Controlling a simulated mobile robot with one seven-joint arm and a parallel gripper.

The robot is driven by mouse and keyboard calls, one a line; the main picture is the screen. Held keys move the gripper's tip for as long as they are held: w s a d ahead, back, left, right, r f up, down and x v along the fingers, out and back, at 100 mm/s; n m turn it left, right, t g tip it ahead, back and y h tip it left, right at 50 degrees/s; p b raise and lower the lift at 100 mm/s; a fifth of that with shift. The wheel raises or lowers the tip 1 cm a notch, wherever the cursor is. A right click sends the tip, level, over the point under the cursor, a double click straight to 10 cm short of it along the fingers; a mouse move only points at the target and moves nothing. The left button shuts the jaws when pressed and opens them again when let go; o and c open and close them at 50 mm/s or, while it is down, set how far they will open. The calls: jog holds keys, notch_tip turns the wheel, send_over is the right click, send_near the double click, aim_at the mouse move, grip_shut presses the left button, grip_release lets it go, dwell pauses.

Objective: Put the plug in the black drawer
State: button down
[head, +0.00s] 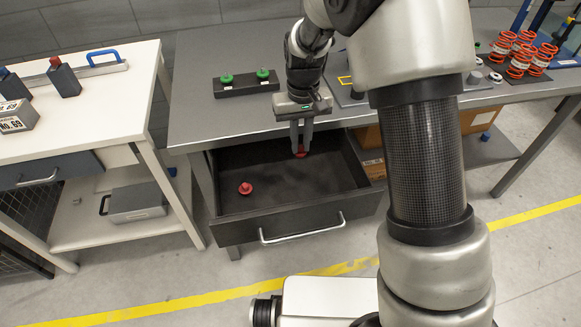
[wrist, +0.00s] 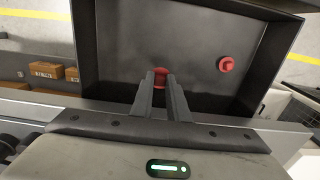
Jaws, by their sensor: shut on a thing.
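The black drawer (head: 330,218) is pulled open under the grey table, with a silver handle on its front. It also shows in the wrist view (wrist: 115,30). My gripper (head: 301,147) points down over the back right of the drawer. It is shut on a red plug (head: 300,154), which also shows between the fingertips in the wrist view (wrist: 160,72). I cannot tell whether this plug touches the drawer floor. A second red plug (head: 245,188) lies in the left part of the drawer, apart from the gripper; the wrist view shows it too (wrist: 226,64).
A dark block with two green plugs (head: 246,83) stands on the grey table (head: 205,110) above the drawer. A white workbench (head: 85,115) stands left, with a grey toolbox (head: 134,204) on its lower shelf. Cardboard boxes (head: 370,145) sit right of the drawer.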

notch_tip(320, 180, down, 9)
jog(key=shift+r+b, duration=0.1)
jog(key=shift+b, duration=0.5)
jog(key=shift+f, duration=0.25)
jog(key=c, duration=1.7)
grip_release()
jog(key=shift+r, duration=0.1)
